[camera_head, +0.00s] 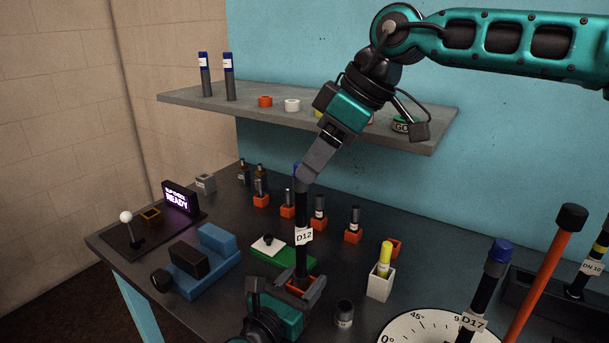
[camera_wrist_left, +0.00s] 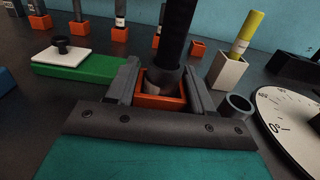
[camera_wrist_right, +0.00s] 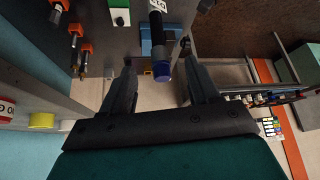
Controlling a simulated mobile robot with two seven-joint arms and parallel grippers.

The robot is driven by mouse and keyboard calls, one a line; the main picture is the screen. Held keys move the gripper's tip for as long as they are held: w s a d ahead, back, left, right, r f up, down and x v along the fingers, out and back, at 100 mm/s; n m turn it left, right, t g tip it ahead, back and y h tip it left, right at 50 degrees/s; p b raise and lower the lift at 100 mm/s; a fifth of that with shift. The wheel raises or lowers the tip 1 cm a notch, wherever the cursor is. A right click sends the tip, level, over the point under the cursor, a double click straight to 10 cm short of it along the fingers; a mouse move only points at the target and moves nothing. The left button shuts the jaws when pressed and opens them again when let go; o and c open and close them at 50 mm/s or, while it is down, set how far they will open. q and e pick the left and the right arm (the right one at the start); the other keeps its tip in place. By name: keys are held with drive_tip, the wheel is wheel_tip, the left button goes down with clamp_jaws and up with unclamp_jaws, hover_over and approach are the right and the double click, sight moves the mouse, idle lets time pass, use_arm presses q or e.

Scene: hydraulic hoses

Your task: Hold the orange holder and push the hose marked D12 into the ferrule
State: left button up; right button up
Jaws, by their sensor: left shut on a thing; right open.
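The orange holder (camera_head: 298,289) is in my left gripper (camera_head: 300,282), whose fingers are shut on its two sides; the holder also shows in the left wrist view (camera_wrist_left: 160,102). A dark grey ferrule (camera_wrist_left: 160,78) sits in the holder. The black hose marked D12 (camera_head: 302,215) stands nearly upright with its lower end at the ferrule; how deep it sits is hidden. My right gripper (camera_head: 306,178) is open at the hose's blue top end. In the right wrist view the blue end (camera_wrist_right: 163,71) lies between the open fingers, apart from both.
The hose marked D17 (camera_head: 483,285) stands by the white angle dial (camera_head: 405,325) at the right. A white box (camera_head: 380,283) with a yellow piece and a loose grey ferrule (camera_head: 344,313) are nearby. A green block (camera_head: 275,255) lies behind left. The shelf (camera_head: 280,120) hangs behind.

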drive_tip(key=v, duration=0.6)
drive_tip(key=shift+d+r, duration=0.2)
drive_tip(key=shift+r, duration=0.15)
use_arm(q)
drive_tip(key=o, duration=1.1)
drive_tip(key=v, duration=1.2)
drive_tip(key=shift+s+f, duration=0.1)
